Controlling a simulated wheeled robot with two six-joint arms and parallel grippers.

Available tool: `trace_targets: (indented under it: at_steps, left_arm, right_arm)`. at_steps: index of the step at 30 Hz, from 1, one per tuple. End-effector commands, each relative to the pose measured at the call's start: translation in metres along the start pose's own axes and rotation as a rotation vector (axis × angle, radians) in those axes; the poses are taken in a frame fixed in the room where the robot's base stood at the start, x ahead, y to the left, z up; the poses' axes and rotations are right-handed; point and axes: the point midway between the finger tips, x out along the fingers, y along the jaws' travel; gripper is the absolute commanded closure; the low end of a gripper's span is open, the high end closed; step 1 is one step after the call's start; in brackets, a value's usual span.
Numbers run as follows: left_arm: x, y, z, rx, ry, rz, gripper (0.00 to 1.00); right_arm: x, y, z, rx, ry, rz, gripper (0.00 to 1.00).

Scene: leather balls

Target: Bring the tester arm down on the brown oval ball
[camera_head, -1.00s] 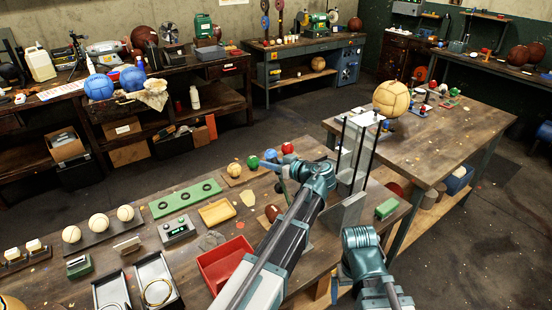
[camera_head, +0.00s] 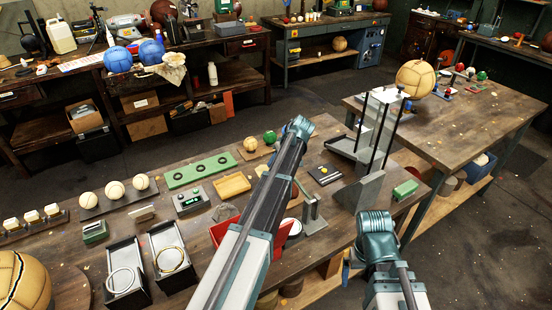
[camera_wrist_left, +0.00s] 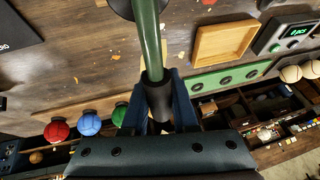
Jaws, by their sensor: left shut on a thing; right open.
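In the left wrist view my left gripper (camera_wrist_left: 158,118) is shut on the dark grip (camera_wrist_left: 157,92) of a green lever (camera_wrist_left: 146,35), which I take for the tester arm. The lever runs up the picture past a dark round part at the top edge. In the head view my left forearm hides this gripper and most of the lever. A small brown patch (camera_head: 295,189) beside that forearm looks like the brown oval ball, mostly hidden. Whether the lever touches it cannot be seen. My right gripper (camera_head: 347,267) is open and empty at the table's right front edge.
A yellow tray (camera_head: 232,185), a green three-hole board (camera_head: 201,170) and a red bin (camera_head: 225,232) lie left of my left arm. A grey upright frame (camera_head: 378,125) stands on the right. Red (camera_wrist_left: 57,131) and blue (camera_wrist_left: 89,123) balls show in the wrist view.

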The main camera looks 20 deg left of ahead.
Motion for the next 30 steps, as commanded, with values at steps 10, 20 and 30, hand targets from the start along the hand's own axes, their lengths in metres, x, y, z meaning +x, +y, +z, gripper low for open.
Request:
trace_targets:
  at_steps: [10,20,30]
  left_arm:
    - [0.014,0.0036,0.0074,0.013,-0.075,0.005,1.0]
    - [0.0141,0.0036,0.0076,0.014,-0.079,0.005,1.0]
    - [0.0142,0.0034,0.0074,0.014,-0.078,0.004,0.43]
  right_arm:
    - [0.0092,-0.0008,-0.0005,0.0,0.0,0.0,0.0]
    - [0.009,-0.0009,-0.0005,0.0,0.0,0.0,0.0]
    - [0.0091,-0.0009,-0.0005,0.0,0.0,0.0,0.0]
